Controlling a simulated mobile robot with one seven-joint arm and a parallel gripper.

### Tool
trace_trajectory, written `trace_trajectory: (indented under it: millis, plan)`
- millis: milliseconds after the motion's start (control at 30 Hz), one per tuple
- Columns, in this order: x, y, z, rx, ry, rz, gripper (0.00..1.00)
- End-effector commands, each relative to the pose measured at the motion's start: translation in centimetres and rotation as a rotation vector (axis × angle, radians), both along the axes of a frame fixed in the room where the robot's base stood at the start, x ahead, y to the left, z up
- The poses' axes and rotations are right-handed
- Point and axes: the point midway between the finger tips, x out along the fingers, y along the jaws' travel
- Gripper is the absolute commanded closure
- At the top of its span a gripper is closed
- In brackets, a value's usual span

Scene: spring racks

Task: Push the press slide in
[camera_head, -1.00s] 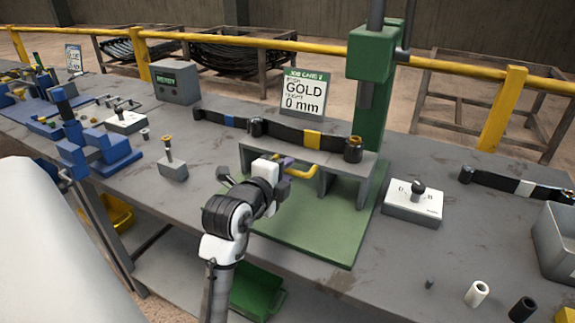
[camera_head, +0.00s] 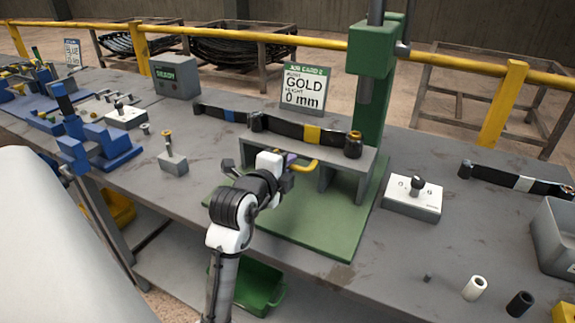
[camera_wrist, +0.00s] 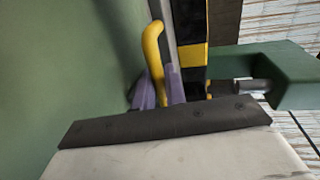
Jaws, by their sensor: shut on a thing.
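The press (camera_head: 372,50) is a green column with a ram over a green base plate (camera_head: 325,235). A grey raised bed (camera_head: 350,163) stands on the plate, with a long dark leaf spring (camera_head: 284,128) banded in blue and yellow across it. A yellow bent handle (camera_head: 305,164) sticks out at the bed's front; I take it as the press slide's handle. My gripper (camera_head: 290,163) is shut on this handle. The wrist view shows the purple fingers (camera_wrist: 160,88) around the yellow handle (camera_wrist: 154,55). The slide's body is mostly hidden behind my gripper and the bed.
A white switch box (camera_head: 412,197) stands right of the plate. A grey block with an upright pin (camera_head: 172,160) is left. A sign (camera_head: 303,88) reading GOLD 0 mm stands behind. Loose cylinders (camera_head: 475,288) and a grey bin (camera_head: 555,235) are at the right.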

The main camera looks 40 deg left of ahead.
Motion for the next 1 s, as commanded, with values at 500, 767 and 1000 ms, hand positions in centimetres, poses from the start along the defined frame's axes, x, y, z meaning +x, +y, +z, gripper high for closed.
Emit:
trace_trajectory:
  millis: [500, 767, 1000]
  plan:
    - [4.2, 0.9, 0.0, 0.000, -0.001, -0.001, 1.00]
    - [4.3, 0.9, 0.2, 0.002, -0.005, -0.001, 0.78]
    - [4.2, 0.9, 0.1, 0.001, -0.003, -0.001, 0.70]
